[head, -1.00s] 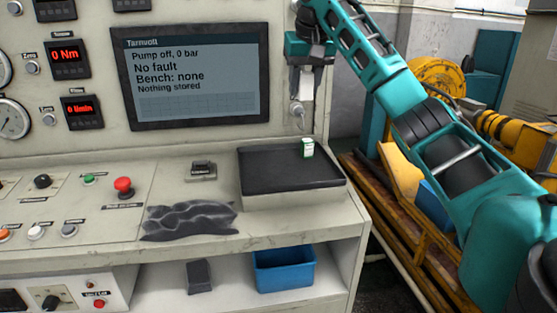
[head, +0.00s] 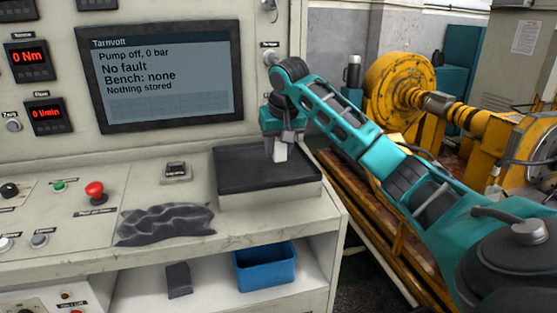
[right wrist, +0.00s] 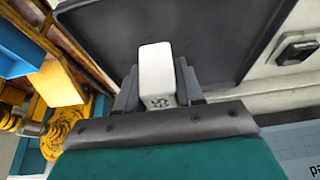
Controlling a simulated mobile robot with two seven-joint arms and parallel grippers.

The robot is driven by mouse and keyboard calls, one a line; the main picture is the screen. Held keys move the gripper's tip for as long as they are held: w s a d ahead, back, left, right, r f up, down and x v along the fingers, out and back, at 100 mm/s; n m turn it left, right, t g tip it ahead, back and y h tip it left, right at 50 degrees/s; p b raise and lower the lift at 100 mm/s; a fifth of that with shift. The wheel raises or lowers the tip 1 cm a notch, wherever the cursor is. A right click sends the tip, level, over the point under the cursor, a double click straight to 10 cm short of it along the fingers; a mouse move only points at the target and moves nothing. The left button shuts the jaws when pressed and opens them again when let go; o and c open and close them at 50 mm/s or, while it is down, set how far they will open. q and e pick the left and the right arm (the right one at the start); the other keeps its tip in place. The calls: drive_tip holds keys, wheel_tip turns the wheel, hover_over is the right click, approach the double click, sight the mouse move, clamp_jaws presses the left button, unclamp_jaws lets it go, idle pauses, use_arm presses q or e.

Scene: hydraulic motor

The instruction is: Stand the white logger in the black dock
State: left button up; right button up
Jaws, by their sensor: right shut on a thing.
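The white logger (head: 280,153) is a small white block between the fingers of my right gripper (head: 279,145), at the black-topped tray (head: 243,184) on the bench. In the right wrist view the logger (right wrist: 155,68) stands out from between the grey fingers (right wrist: 157,95), with a small dark mark on its face. My right gripper is shut on it. I cannot tell whether the logger still touches the tray. The small black dock (head: 176,171) sits on the bench left of the tray; it also shows at the right in the right wrist view (right wrist: 298,49). My left gripper is out of view.
A crumpled dark cloth (head: 165,223) lies in front of the dock. A red button (head: 94,191) and several knobs are to the left. A screen (head: 160,75) stands behind. A blue bin (head: 265,268) and a dark block (head: 178,280) are on the shelf below.

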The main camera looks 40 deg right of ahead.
sight(278, 160)
drive_tip(key=shift+f, duration=1.95)
drive_tip(key=shift+f, duration=0.1)
drive_tip(key=o, duration=1.1)
drive_tip(key=shift+c, duration=0.2)
